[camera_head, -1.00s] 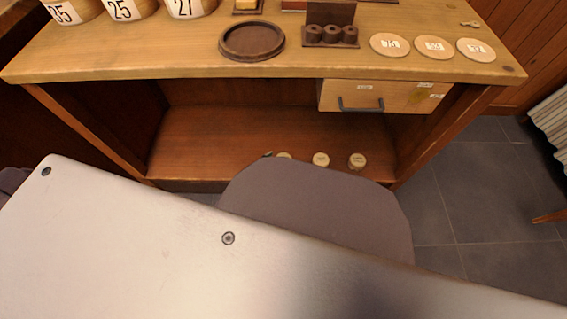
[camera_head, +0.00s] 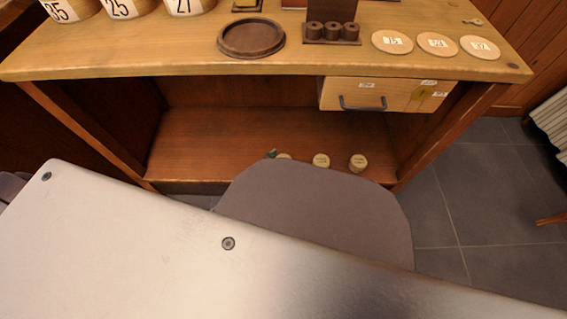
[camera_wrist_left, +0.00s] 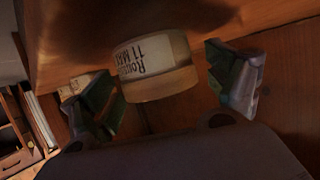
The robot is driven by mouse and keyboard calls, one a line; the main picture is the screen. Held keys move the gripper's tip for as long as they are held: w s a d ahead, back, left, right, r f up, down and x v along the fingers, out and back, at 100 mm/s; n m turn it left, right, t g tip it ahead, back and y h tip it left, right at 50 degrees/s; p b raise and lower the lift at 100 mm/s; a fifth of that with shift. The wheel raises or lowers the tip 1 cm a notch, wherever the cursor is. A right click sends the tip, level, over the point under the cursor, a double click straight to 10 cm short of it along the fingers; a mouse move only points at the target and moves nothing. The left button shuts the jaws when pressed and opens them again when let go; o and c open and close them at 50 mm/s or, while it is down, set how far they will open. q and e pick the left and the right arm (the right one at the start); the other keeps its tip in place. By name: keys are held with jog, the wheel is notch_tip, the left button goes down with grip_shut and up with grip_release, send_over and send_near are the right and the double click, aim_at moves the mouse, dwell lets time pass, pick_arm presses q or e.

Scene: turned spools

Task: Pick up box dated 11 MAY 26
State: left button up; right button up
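A round, pale box (camera_wrist_left: 155,66) with a label reading "11 MAY" and a partly hidden word above it shows in the left wrist view. The year is not readable. My left gripper (camera_wrist_left: 166,88) is open, with one green-padded finger on each side of the box and a visible gap on the right. In the head view, only a small greenish tip of my left gripper (camera_head: 271,153) shows, beside the leftmost round box (camera_head: 285,156) on the lower shelf. The rest of it is hidden behind my grey arm link. My right gripper is not in view.
Two more round boxes, a middle one (camera_head: 321,160) and a right one (camera_head: 358,162), stand on the lower shelf (camera_head: 210,140) under the bench top (camera_head: 190,55). A drawer (camera_head: 395,94) hangs above right. A dark round tray (camera_head: 251,38) and pale discs lie on top.

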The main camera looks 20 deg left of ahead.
aim_at(283, 161)
pick_arm(q)
jog(key=c, duration=0.9)
jog(key=shift+c, duration=0.3)
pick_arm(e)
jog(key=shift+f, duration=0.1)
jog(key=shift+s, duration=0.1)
pick_arm(q)
jog(key=shift+r, duration=0.25)
jog(key=shift+r+p, duration=1.5)
jog(key=shift+r, duration=0.4)
notch_tip(283, 161, up, 5)
jog(key=p, duration=0.3)
jog(key=shift+f, duration=0.1)
jog(key=shift+r, duration=0.45)
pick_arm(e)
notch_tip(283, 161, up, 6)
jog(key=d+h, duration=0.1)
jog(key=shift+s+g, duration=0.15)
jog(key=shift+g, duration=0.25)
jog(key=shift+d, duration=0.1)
